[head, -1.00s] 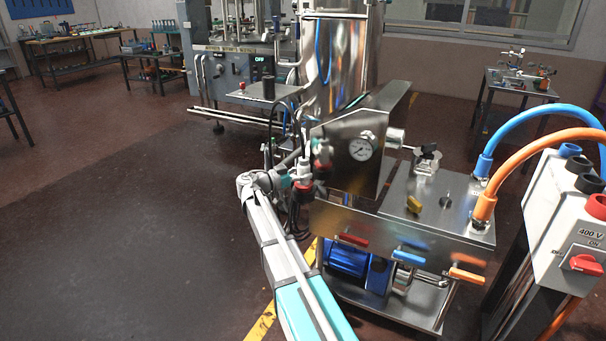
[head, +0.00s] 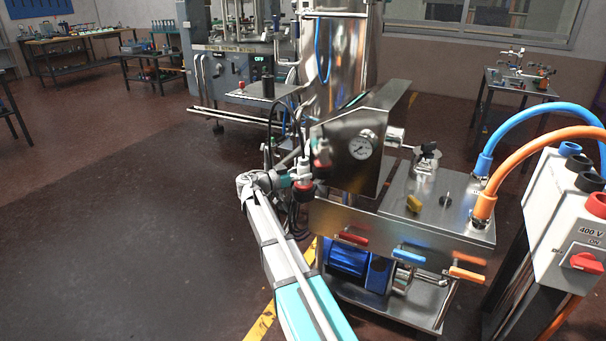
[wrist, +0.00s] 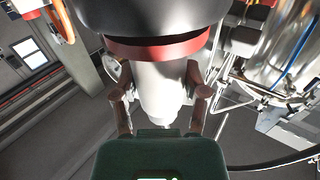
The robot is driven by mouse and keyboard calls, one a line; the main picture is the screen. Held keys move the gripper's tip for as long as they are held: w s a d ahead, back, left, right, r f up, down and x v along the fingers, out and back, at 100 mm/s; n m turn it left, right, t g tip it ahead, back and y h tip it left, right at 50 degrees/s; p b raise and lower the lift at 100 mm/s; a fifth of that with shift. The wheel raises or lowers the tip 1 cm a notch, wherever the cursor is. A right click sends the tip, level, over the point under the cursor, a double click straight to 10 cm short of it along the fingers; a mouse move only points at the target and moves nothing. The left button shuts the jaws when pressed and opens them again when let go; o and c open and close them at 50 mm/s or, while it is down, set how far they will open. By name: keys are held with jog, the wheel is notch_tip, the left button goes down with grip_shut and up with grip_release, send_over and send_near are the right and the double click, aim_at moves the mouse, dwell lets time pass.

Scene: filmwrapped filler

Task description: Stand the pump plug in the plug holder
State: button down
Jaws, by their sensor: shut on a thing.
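My gripper (wrist: 165,100) is shut on the pump plug, with one brown finger on each side of its pale body. The pump plug (wrist: 162,90) has a red band and a wide dark part at the top of the wrist view. In the head view, the small white and red plug (head: 303,191) shows at the end of my arm, just left of the steel pump unit. It is in front of hanging dark cables, apart from the floor. I cannot make out the plug holder for certain, nor whether the plug touches it.
A 400 V box (head: 570,255) stands at the right, below blue and orange hoses. The floor (head: 120,240) at the left is clear.

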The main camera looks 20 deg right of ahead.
dwell(0.4)
grip_release()
jog(key=shift+f, duration=0.1)
jog(key=shift+s+a, duration=0.15)
jog(key=shift+a, duration=2.85)
jog(key=shift+s+a, duration=0.1)
jog(key=shift+a, duration=2.9)
